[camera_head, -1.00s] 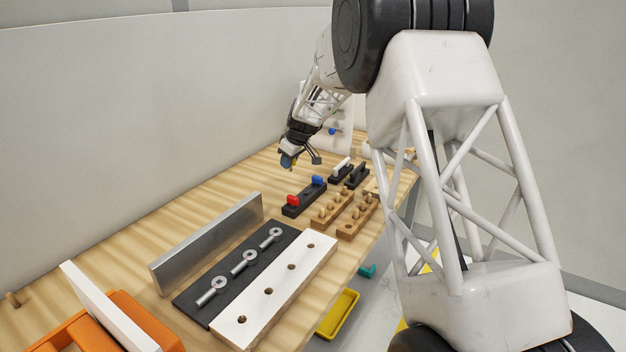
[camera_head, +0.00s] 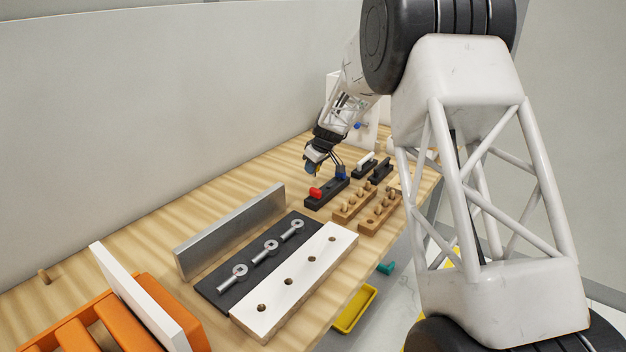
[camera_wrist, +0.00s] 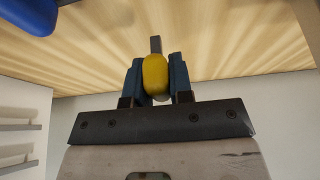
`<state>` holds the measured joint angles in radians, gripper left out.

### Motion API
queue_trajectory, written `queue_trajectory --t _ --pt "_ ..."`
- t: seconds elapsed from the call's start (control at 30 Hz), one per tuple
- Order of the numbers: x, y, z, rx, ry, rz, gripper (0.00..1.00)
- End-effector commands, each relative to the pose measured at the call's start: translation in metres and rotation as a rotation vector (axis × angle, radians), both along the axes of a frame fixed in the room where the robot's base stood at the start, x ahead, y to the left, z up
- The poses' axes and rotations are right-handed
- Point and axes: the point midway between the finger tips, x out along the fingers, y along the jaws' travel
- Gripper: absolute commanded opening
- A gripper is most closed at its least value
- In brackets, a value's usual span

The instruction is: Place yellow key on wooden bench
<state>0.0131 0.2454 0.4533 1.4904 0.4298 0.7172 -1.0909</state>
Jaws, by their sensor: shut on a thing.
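The yellow key (camera_wrist: 155,76) is clamped between the two blue fingers of my gripper (camera_wrist: 155,82) in the wrist view. Its grey shaft (camera_wrist: 155,45) points away from the jaws. In the head view my gripper (camera_head: 311,167) is above the wooden bench (camera_head: 240,165), left of the black key holder (camera_head: 327,193). The key itself is hard to make out there. I cannot tell its exact height over the wood. A red key (camera_head: 315,192) and a blue key (camera_head: 341,173) stand in the black holder.
Wooden peg blocks (camera_head: 355,205) and more black holders (camera_head: 379,172) stand to the right. A metal plate (camera_head: 230,230), a dark board with eye bolts (camera_head: 262,262), a white board (camera_head: 295,282) and an orange rack (camera_head: 88,325) are nearer.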

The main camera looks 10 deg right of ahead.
Motion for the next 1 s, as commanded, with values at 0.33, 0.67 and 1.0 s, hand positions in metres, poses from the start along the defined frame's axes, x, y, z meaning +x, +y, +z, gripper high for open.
queue_trajectory --t 0.33,0.67,1.0 --pt "0.000 0.000 -0.015 0.000 0.003 0.001 0.00" --pt "0.000 0.000 -0.048 0.001 0.001 0.000 0.00" --pt "0.000 0.000 -0.050 0.000 0.000 0.000 0.00"
